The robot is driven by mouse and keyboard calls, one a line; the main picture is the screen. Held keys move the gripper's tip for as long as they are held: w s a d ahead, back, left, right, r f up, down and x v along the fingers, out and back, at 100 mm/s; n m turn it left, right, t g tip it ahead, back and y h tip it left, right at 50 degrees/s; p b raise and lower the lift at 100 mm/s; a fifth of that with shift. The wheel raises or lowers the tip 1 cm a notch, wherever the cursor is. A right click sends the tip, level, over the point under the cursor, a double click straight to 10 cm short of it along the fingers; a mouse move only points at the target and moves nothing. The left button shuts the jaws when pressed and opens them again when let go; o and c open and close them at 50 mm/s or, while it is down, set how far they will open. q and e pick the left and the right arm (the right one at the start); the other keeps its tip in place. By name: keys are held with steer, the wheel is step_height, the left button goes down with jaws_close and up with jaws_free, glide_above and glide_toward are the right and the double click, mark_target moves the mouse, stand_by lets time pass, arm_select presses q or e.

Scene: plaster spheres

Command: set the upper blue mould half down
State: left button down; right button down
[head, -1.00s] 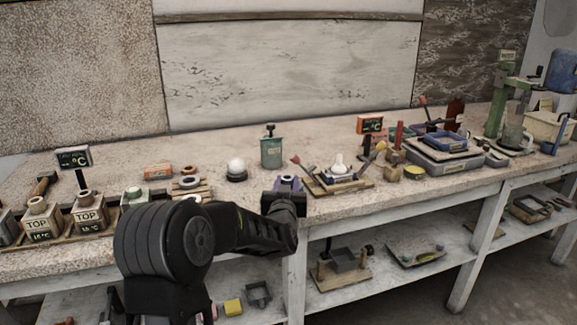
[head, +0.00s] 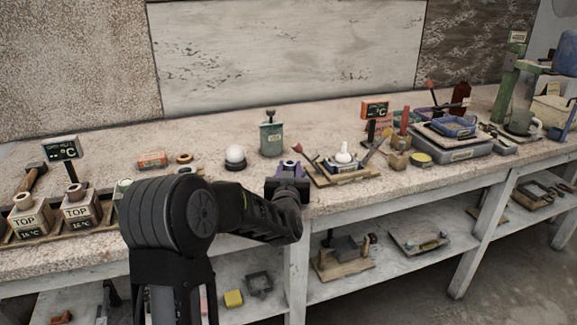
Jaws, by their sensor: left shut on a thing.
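The upper blue mould half (head: 289,170) is a small blue-purple block with a pale round neck on top. It is at the front edge of the bench, left of the wooden tray. My left gripper (head: 287,184) reaches it from the front and is shut on it; its fingers are mostly hidden by the wrist. I cannot tell whether the mould half touches the bench or is just above it. The lower half is not clearly visible. My right gripper is not in view.
A white ball on a dark stand (head: 235,157) and a green canister (head: 271,138) stand behind. A wooden tray (head: 337,175) with a white piece lies to the right. A shelf (head: 395,263) runs below the bench.

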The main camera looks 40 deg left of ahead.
arm_select(q)
steer(key=shift+w+d, duration=0.1)
steer(key=shift+f, duration=0.15)
steer(key=c, duration=1)
jaws_free()
steer(key=shift+r, duration=0.2)
steer(key=v, duration=1.2)
steer(key=shift+f, duration=0.1)
